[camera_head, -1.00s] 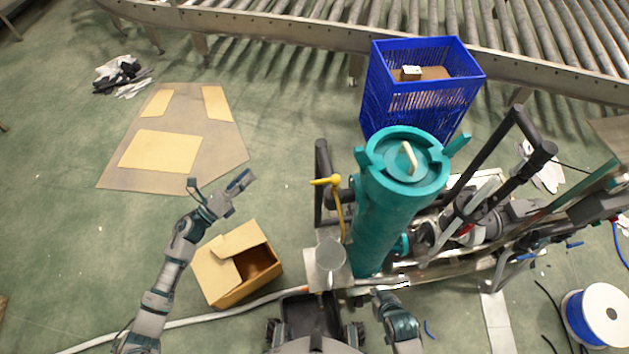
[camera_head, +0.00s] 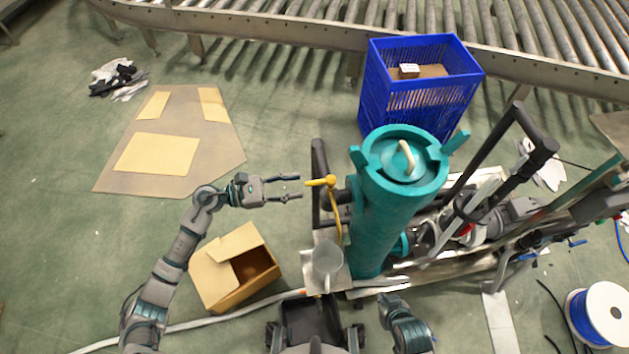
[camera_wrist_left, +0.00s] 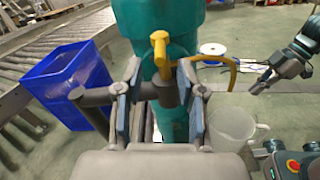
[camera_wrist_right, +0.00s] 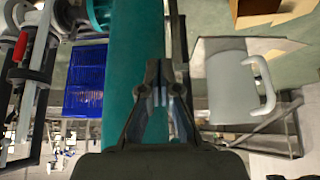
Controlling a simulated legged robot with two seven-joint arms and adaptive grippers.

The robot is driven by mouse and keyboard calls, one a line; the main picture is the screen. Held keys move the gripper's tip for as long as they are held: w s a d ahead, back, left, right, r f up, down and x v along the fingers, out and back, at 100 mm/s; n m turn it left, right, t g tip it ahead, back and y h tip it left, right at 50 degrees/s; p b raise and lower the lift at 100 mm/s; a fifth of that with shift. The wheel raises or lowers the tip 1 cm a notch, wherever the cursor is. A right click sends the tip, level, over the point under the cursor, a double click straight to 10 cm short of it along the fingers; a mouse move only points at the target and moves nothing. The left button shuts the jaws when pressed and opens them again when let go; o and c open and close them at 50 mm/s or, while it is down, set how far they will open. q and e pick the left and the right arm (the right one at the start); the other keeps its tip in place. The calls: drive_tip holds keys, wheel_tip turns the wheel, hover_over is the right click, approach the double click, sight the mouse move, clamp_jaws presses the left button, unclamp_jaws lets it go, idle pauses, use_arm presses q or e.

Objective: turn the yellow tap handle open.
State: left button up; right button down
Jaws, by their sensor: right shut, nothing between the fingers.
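The yellow tap handle (camera_head: 321,182) sits on the left side of the teal cylinder (camera_head: 395,220). It also shows in the left wrist view (camera_wrist_left: 159,48), just past the fingertips and between their lines. My left gripper (camera_head: 298,187) points right at the handle; it is open and empty, a short gap left of it. A yellow curved pipe (camera_head: 337,215) runs down from the tap. A grey jug (camera_head: 327,260) stands below it. My right gripper (camera_wrist_right: 160,75) is shut and empty in front of the teal cylinder, left of the jug in the right wrist view.
A dark upright bar (camera_head: 318,165) stands beside the tap, close to my left fingers. An open cardboard box (camera_head: 225,280) lies on the floor under my left arm. A blue crate (camera_head: 385,105) stands behind the cylinder.

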sight(314, 183)
use_arm(q)
drive_tip(key=d, duration=0.2)
drive_tip(key=w+d, duration=0.1)
drive_tip(key=d, duration=0.2)
drive_tip(key=shift+w+d, duration=0.1)
drive_tip(key=shift+d, duration=0.05)
drive_tip(key=shift+d, duration=0.15)
clamp_jaws()
